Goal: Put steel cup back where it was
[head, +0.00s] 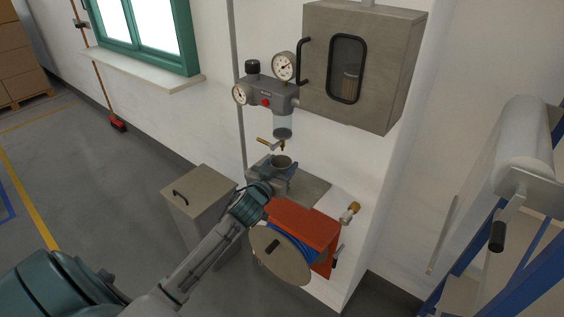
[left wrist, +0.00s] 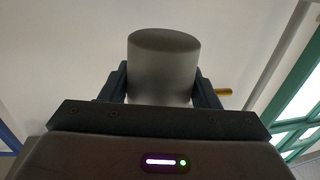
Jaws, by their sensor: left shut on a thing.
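The steel cup (head: 282,161) is a small grey cylinder with an open top in the head view. It is below the drain valve (head: 270,143) of the air unit. My left gripper (head: 280,170) is shut on it, one finger at each side. In the left wrist view the cup (left wrist: 163,68) fills the space between the two dark fingers, and a brass piece (left wrist: 223,91) shows just behind the right finger. The cup looks upright in the head view. Whether its base touches the grey shelf (head: 314,187) is hidden by the gripper. My right gripper is not in view.
The air unit (head: 268,95) with gauges and a clear bowl hangs above the cup. An orange hose reel (head: 310,226) is at the lower right. A lidded grey bin (head: 198,190) stands left, and a wall cabinet (head: 360,65) upper right. Open floor lies left.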

